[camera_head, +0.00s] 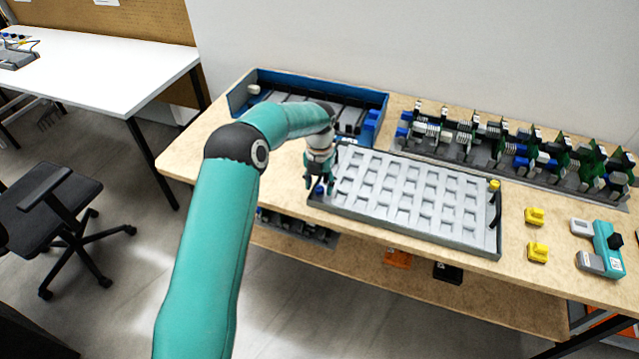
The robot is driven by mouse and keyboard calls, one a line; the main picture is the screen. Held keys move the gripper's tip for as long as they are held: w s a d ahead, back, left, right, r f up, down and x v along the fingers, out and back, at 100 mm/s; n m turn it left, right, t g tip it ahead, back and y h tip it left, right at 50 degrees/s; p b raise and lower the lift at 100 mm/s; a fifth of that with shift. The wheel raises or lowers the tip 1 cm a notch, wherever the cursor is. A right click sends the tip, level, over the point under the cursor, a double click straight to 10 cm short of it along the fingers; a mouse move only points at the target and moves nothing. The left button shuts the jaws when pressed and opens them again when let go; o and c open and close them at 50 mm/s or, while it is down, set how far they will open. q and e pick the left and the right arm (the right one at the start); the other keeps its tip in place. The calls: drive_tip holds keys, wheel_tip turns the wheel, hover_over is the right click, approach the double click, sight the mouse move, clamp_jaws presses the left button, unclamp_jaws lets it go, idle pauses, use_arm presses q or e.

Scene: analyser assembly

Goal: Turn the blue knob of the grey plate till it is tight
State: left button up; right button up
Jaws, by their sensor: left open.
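The grey plate (412,195) with rows of rectangular pockets lies on the wooden table. The blue knob (319,189) is at its left end, small and partly hidden by my gripper. My left gripper (319,186) points down over that end of the plate with its fingers open around or just beside the knob; I cannot tell whether they touch it. A yellow knob (494,185) is at the plate's far right corner, near a black handle. My right gripper is not in view.
A blue-edged case (377,98) stands behind the plate at left. A rack of green boards (520,150) stands along the back right. Bare tabletop shows left of the plate.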

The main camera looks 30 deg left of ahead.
sight(320, 187)
use_arm(q)
wheel_tip(320, 187, up, 12)
idle(0.5)
